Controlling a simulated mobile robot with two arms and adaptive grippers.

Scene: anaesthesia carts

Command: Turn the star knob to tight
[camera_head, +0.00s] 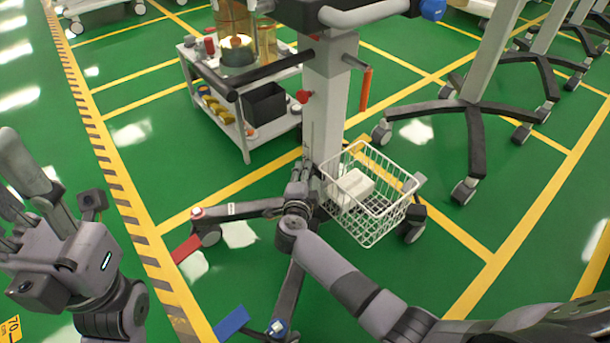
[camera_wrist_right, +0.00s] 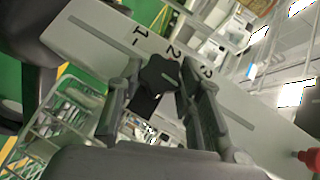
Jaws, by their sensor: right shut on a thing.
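The dark star knob (camera_wrist_right: 160,73) sits on the pale column (camera_wrist_right: 95,40) of a cart, beside a scale marked 1, 2, 3 in the right wrist view. My right gripper (camera_wrist_right: 157,90) has its fingers on both sides of the knob and is shut on it. In the head view my right gripper (camera_head: 303,178) is at the lower part of the column (camera_head: 325,90), and it hides the knob there. My left gripper (camera_head: 25,200) is at the left, open and empty, away from the cart.
A white wire basket (camera_head: 370,205) with a white box hangs right of the column. A red knob (camera_head: 303,96) and an orange handle (camera_head: 366,90) are higher up. The cart's legs spread below. A white trolley (camera_head: 235,125) stands behind; green floor at left is clear.

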